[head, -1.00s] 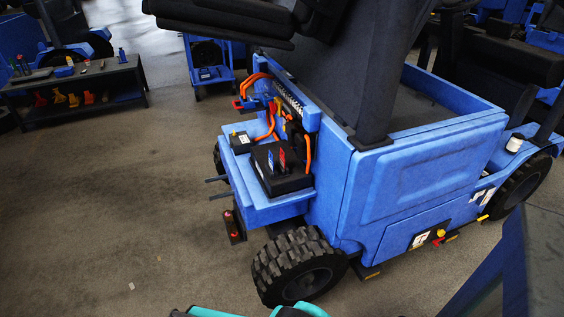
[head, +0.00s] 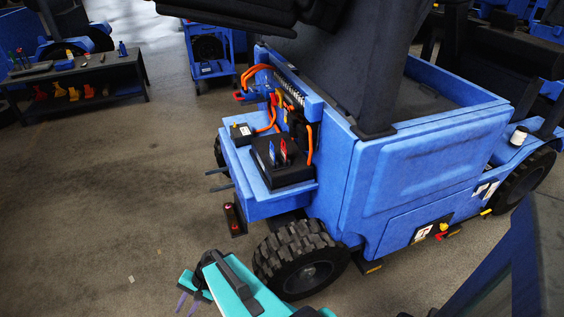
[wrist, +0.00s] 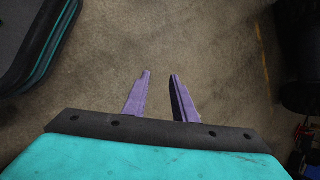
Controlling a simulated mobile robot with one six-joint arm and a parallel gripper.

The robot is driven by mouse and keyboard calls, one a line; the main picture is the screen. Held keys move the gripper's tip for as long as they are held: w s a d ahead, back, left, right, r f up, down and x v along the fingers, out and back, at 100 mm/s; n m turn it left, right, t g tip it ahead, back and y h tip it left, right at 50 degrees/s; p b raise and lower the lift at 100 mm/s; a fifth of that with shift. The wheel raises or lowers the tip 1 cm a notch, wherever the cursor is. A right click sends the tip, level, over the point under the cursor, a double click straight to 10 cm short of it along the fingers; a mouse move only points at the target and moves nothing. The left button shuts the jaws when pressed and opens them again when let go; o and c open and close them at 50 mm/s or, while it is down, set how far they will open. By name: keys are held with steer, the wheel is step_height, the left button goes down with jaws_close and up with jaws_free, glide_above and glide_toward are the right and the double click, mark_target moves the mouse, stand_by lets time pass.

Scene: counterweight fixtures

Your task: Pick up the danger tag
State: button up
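I cannot pick out the danger tag for certain. A small red upright piece (head: 284,151) and a blue one (head: 272,153) stand on a black box (head: 283,172) on the blue vehicle's ledge; I cannot tell if either is a tag. A tiny pale scrap (head: 131,279) lies on the floor at lower left. My gripper (head: 188,304) is low in the head view, left of the vehicle's front wheel and well apart from the box. In the wrist view, its purple fingers (wrist: 160,82) are spread with only floor between them.
The blue vehicle (head: 425,180) fills the right, with a black wheel (head: 300,262) near my arm. A low dark bench (head: 85,72) with tools stands at the back left. A blue cart (head: 208,50) stands behind. The floor at left is mostly clear.

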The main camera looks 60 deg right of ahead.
steer(key=w+d+r+m+t+h+b, duration=0.1)
steer(key=w+d+r+m+t+h, duration=0.3)
steer(key=d, duration=0.6)
steer(key=w+d+r+m+t+y+b, duration=0.1)
steer(key=d+r+m+t, duration=0.2)
steer(key=d+r+m, duration=0.5)
steer(key=w+d+r+m+t+h+b, duration=0.1)
steer(key=w+d+r+m+t+h, duration=0.15)
steer(key=d, duration=0.85)
steer(key=m+t+h+b, duration=0.2)
steer(key=m+h, duration=1)
steer(key=m, duration=0.3)
glide_toward(285, 154)
steer(key=x, duration=0.2)
steer(key=shift+s+d+y, duration=0.15)
steer(key=shift+y, duration=0.1)
steer(key=shift+x, duration=4.35)
steer(key=shift+f, duration=0.15)
